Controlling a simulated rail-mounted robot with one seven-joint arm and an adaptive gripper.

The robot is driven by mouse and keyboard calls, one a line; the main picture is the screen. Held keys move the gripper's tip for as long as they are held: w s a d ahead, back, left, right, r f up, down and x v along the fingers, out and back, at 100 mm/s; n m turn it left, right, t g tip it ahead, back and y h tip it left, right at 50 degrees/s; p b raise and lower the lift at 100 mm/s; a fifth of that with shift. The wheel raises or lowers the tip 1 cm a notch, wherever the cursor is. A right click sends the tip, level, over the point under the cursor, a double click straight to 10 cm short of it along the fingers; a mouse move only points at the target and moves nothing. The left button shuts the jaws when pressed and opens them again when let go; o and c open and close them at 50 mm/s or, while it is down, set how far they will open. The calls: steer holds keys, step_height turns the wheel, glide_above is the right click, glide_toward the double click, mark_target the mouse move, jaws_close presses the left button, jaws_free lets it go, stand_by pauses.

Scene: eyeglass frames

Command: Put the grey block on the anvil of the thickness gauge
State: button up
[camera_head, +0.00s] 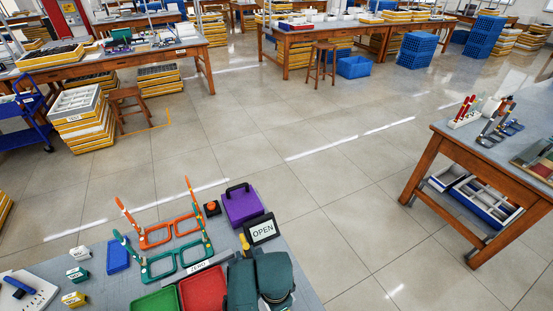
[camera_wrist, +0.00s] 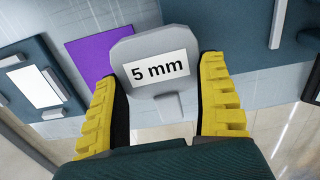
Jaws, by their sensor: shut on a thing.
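My gripper (camera_wrist: 164,108) has yellow ribbed fingers, with the grey block (camera_wrist: 137,90) between them. The block's flat face carries a white label reading "5 mm", and a narrow grey stem shows below it. My gripper is shut on it, though the contact itself is partly hidden by the dark gripper body. In the head view, a yellow finger (camera_head: 244,242) shows beside the OPEN sign, and my dark arm covers the bench's front right. I cannot clearly make out the thickness gauge or its anvil.
On the grey bench stand a purple box (camera_head: 241,205), an OPEN sign (camera_head: 263,230), orange (camera_head: 165,234) and green (camera_head: 160,268) eyeglass frames, a red tray (camera_head: 203,289) and a green tray (camera_head: 156,301). Labelled white (camera_head: 78,252), green (camera_head: 80,275) and yellow (camera_head: 75,299) blocks are at left.

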steer(key=s+r+n, duration=0.1)
steer(key=s+n, duration=0.1)
steer(key=n, duration=0.2)
steer(key=s+n, duration=0.2)
steer(key=n, duration=0.2)
steer(key=s+r+n, duration=0.1)
steer(key=s+n, duration=0.2)
steer(key=n, duration=0.1)
steer(key=shift+d+r, duration=0.15)
steer(key=shift+r, duration=0.2)
steer(key=r+p, duration=0.8)
steer(key=p, duration=0.3)
steer(key=s+r+p, duration=0.1)
steer(key=r+p, duration=0.7)
steer(key=p, duration=0.3)
steer(key=r+p, duration=0.8)
steer(key=p, duration=0.3)
steer(key=shift+s+r, duration=0.35)
steer(key=shift+r, duration=0.05)
steer(key=shift+f, duration=0.1)
steer(key=shift+d, duration=0.1)
